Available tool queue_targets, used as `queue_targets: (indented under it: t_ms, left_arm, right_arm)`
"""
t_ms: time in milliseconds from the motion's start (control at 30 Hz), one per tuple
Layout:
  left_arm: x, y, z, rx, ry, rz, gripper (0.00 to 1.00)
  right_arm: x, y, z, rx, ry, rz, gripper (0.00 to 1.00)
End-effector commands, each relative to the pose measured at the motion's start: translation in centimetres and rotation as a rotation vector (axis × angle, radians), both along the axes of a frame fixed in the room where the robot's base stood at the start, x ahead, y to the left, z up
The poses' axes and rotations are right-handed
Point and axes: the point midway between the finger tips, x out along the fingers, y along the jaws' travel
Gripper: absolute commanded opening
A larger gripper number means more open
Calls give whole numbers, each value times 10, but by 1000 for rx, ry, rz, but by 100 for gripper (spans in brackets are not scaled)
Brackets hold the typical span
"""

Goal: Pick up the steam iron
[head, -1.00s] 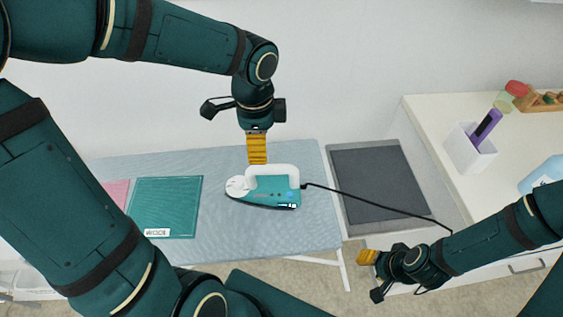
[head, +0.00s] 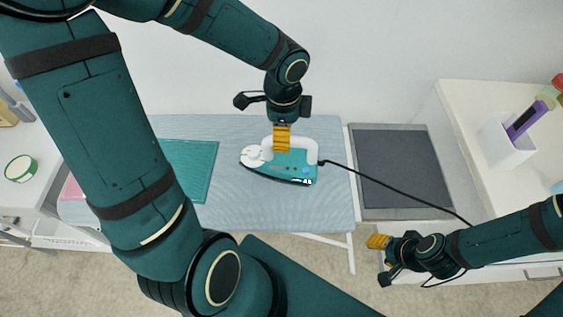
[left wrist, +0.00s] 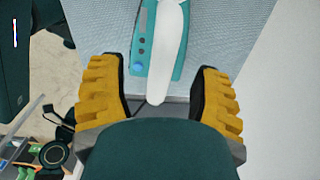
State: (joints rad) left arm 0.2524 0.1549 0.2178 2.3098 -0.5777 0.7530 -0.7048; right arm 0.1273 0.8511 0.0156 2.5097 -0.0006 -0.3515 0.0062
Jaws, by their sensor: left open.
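The steam iron (head: 290,168) is teal with a white handle and lies on the light blue ironing board (head: 330,200) in the head view. A black cord (head: 400,190) runs from it to the right. My left gripper (head: 282,150) is at the iron's handle, seen from above. In the left wrist view the iron (left wrist: 155,45) shows between the two open yellow fingers (left wrist: 160,95), with the white handle in the gap and apart from both fingers. My right gripper (head: 377,241) is at the lower right, away from the iron; its finger gap is not clear.
A dark grey mat (head: 403,170) lies right of the board. A white counter (head: 470,110) with a white holder (head: 507,142) stands at the right. A wall rises behind the board.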

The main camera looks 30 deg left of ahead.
Motion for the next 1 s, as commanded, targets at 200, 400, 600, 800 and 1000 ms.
queue_targets:
  t_ms: [200, 400, 600, 800, 1000]
  left_arm:
    - [0, 5, -34, 0, 5, -1, 64]
    - [0, 5, -46, 0, 1, 0, 64]
    - [0, 5, -45, 0, 1, 0, 48]
    - [1, 5, -45, 0, 1, 0, 0]
    - [1, 5, -44, 0, -2, -1, 0]
  right_arm:
    - [-3, 0, -14, 2, 6, 4, 47]
    - [-1, 0, -17, 1, 3, 4, 47]
    - [-1, 0, -16, 1, 3, 4, 47]
    - [-1, 0, -16, 1, 3, 4, 47]
    - [-1, 0, -16, 1, 3, 4, 47]
